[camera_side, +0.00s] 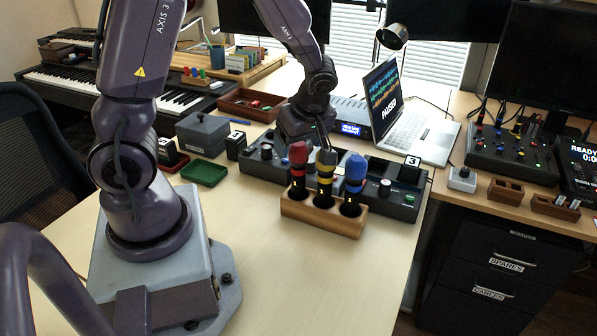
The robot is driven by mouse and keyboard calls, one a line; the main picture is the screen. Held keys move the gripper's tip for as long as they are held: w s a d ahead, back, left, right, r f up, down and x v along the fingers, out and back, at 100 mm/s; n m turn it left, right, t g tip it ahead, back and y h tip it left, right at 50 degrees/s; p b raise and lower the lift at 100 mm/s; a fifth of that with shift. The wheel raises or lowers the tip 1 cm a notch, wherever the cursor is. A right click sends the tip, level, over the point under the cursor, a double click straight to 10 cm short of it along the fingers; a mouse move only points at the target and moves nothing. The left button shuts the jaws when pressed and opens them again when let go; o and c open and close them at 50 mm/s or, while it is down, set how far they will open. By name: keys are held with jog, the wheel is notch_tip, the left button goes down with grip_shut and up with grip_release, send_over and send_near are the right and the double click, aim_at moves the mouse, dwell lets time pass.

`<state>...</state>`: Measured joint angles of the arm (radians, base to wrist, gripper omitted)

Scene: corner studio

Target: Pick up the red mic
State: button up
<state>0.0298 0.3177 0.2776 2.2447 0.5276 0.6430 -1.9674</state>
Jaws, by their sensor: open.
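The red mic (298,157) stands upright in the left hole of a wooden holder (322,215). A yellow mic (325,170) stands in the middle hole and a blue mic (355,172) in the right hole. The mics carry dark bases with white number marks. My gripper (306,140) is just above and behind the red mic, pointing down. It is open, and its fingers are partly hidden and dark against the console behind. I cannot tell whether they touch the mic.
A dark console (400,190) lies right behind the holder. A green tray (204,172) and a grey box (202,133) stand to the left. An open laptop (428,138) is behind right. The table in front is clear.

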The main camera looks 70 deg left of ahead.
aim_at(298, 177)
jog(key=x, duration=0.4)
jog(key=shift+w, duration=0.2)
jog(key=c, duration=1.1)
jog(key=shift+c, duration=0.2)
